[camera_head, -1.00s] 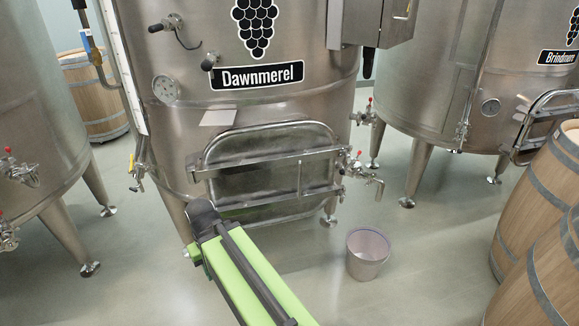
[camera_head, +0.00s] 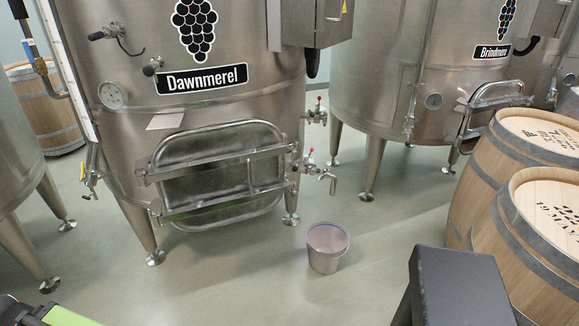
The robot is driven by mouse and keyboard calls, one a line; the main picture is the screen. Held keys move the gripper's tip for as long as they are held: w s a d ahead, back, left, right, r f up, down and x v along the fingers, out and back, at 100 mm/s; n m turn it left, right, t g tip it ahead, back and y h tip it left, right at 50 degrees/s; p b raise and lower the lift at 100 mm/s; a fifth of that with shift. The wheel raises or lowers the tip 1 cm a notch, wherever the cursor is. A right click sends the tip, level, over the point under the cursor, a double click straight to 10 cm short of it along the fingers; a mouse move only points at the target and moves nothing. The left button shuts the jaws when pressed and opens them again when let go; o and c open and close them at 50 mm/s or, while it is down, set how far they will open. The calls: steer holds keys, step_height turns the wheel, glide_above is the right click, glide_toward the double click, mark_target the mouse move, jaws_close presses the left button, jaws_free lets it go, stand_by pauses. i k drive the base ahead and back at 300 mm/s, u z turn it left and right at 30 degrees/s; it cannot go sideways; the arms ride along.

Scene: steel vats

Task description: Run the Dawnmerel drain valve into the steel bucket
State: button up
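The Dawnmerel vat (camera_head: 215,110) is a steel tank with a grape picture and a black name plate, standing left of centre. Its drain valve (camera_head: 326,173) is at the lower right of the hatch, with a red knob on top and a spout pointing down to the right. The steel bucket (camera_head: 327,250) stands upright and apart on the floor, below the spout and nearer to me. It looks empty. My gripper does not show; only a green and black part of my arm shows at the bottom left edge.
A second red-knobbed valve (camera_head: 317,111) sits higher on the vat's right side. The Brindmere vat (camera_head: 385,85) stands behind on the right. Wooden barrels (camera_head: 535,225) fill the right side. A dark block (camera_head: 460,285) is at the bottom right. Floor around the bucket is clear.

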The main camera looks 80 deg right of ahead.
mark_target(294, 168)
steer(key=u, duration=0.05)
steer(key=k, duration=1.85)
steer(key=z, duration=1.15)
steer(key=i, duration=1)
steer(key=u, duration=0.1)
